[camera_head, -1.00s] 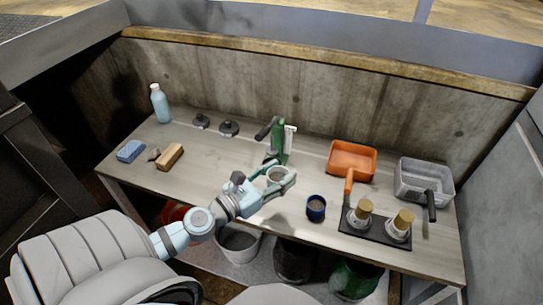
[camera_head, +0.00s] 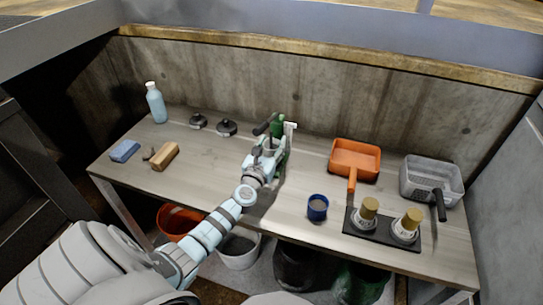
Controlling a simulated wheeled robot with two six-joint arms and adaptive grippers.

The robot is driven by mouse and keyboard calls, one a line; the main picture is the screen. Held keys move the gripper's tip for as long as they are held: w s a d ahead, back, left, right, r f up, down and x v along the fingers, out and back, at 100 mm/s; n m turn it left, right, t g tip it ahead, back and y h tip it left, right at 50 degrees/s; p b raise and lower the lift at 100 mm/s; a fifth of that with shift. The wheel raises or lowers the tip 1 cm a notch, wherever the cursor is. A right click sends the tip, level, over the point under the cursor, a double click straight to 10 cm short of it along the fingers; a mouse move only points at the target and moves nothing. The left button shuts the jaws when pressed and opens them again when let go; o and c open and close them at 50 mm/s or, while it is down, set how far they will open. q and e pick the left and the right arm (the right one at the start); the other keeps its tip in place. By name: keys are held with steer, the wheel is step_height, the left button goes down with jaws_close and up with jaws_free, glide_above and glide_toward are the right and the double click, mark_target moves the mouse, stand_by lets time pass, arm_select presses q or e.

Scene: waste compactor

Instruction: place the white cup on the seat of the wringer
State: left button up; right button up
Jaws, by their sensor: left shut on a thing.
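My left gripper (camera_head: 268,153) reaches across the middle of the table and is shut on the white cup (camera_head: 269,145). Only a little of the cup shows between the fingers. The green wringer (camera_head: 277,126), with a dark handle and a pale upright plate, stands at the back middle of the table. The gripper and cup are right in front of it and overlap its lower part, so its seat is hidden. I cannot tell whether the cup touches the seat. My right gripper is not in view.
A blue cup (camera_head: 317,208), an orange dustpan-like tray (camera_head: 355,158), a grey basket (camera_head: 432,177) and a black tray (camera_head: 381,236) with two gold-topped containers stand right. A blue bottle (camera_head: 156,103) stands back left.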

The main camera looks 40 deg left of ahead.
mark_target(269, 157)
arm_select(q)
step_height(269, 157, down, 4)
steer(key=shift+s+r+b, duration=0.15)
steer(key=shift+r+b, duration=0.05)
steer(key=shift+b, duration=0.7)
steer(key=shift+r, duration=0.2)
steer(key=shift+f, duration=0.15)
steer(key=o, duration=1.2)
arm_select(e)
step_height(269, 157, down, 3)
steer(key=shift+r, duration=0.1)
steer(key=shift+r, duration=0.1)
arm_select(q)
steer(key=shift+s+d+p, duration=0.1)
steer(key=shift+s+p, duration=0.2)
steer(key=shift+p, duration=0.15)
steer(key=p+v, duration=0.1)
steer(key=v, duration=1)
steer(key=shift+s+d, duration=0.1)
steer(key=shift+s, duration=0.15)
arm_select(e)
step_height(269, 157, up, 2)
